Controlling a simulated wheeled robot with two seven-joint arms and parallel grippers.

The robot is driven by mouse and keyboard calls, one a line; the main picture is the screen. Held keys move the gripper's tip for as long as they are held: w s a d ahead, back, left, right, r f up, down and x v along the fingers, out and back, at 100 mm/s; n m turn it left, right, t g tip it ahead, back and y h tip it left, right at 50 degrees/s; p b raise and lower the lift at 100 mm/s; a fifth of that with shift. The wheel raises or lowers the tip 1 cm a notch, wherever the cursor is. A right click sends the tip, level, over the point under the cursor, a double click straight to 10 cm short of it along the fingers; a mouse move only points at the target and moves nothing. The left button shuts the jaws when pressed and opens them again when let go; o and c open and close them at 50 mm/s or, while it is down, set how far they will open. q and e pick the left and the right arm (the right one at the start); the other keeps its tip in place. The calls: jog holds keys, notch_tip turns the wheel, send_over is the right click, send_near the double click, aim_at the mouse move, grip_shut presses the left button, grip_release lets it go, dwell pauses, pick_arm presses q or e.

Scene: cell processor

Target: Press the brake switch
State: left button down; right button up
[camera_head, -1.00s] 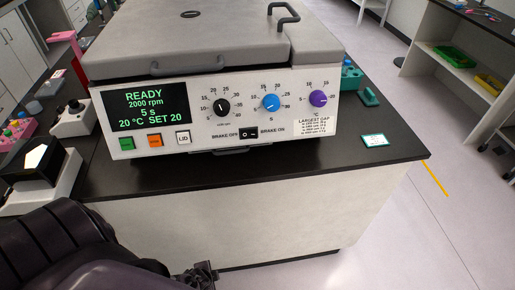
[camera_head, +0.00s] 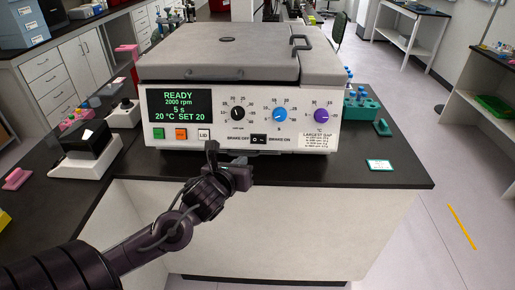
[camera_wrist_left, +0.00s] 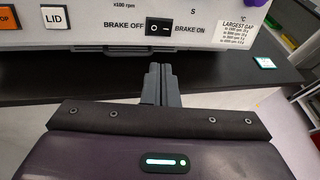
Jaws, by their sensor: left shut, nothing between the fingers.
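The brake switch (camera_head: 259,139) is a small black rocker on the front panel of the grey and white centrifuge (camera_head: 335,102), between the labels BRAKE OFF and BRAKE ON. It also shows in the left wrist view (camera_wrist_left: 158,27), with a white mark on its left half. My left gripper (camera_head: 243,168) is in front of the machine, a little below the switch. In the left wrist view its two fingers (camera_wrist_left: 160,72) are together and empty, pointing at the panel just under the switch, and do not appear to touch it. My right gripper is in no view.
The panel also has a LID button (camera_head: 204,134), an orange button (camera_head: 181,134), a green button (camera_head: 159,134) and several knobs. A device with a black top (camera_head: 88,140) stands at left on the black bench (camera_head: 340,172). A small card (camera_head: 380,165) lies at right.

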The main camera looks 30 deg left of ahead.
pick_arm(q)
jog(key=shift+s+d+r+m, duration=0.15)
jog(key=shift+d+r+m, duration=0.2)
jog(key=shift+r, duration=0.25)
jog(key=p, duration=0.5)
send_near(262, 141)
jog(key=x, duration=0.5)
jog(key=shift+r, duration=0.1)
jog(key=shift+x, duration=0.95)
